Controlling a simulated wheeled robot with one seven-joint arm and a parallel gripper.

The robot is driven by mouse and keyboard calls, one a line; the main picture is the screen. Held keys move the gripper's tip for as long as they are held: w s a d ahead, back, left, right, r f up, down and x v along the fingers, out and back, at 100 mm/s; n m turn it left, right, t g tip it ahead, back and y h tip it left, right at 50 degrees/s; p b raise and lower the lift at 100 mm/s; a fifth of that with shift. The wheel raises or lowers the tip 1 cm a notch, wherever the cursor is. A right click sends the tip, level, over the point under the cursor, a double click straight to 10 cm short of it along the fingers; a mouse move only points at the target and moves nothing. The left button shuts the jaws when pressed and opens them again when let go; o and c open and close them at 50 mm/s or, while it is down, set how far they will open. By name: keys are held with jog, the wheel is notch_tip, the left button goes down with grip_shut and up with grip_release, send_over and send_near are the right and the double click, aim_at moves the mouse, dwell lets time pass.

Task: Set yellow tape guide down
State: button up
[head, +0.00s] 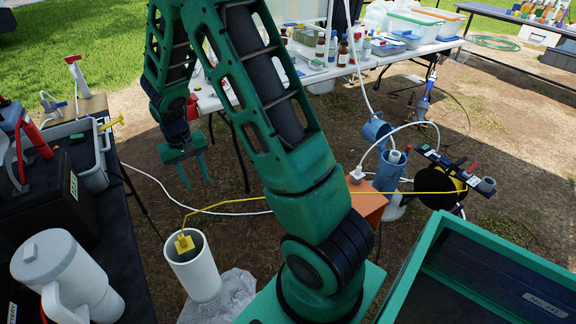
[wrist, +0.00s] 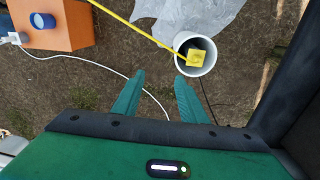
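The yellow tape guide (head: 184,243) sits at the mouth of an upright white pipe (head: 199,275), with yellow tape (head: 240,203) running from it to the reel (head: 440,188) at the right. In the wrist view the guide (wrist: 197,57) lies within the pipe's round opening (wrist: 207,70); I cannot tell how it rests on the rim. My gripper (head: 191,167) hangs above and behind the pipe in the head view, apart from the guide.
A table (head: 420,50) with bottles and bins stands behind. A dark table (head: 110,215) with a white jug (head: 62,275) is at left. An orange box (head: 368,200) and blue containers (head: 388,168) stand right of the pipe. Plastic sheeting (head: 236,290) lies around the pipe's base.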

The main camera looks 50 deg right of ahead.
jog(key=s+d+r+m, duration=0.1)
jog(key=s+d+r, duration=0.3)
jog(key=s+r, duration=0.35)
jog(key=s+d+r, duration=0.4)
jog(key=s+r, duration=0.3)
jog(key=s, duration=0.2)
jog(key=s+r, duration=0.2)
jog(key=s, duration=0.6)
jog(key=s+a+r+m+y, duration=0.1)
jog(key=s+r, duration=0.1)
jog(key=s, duration=0.7)
jog(key=shift+a+r, duration=0.25)
jog(key=shift+a, duration=0.05)
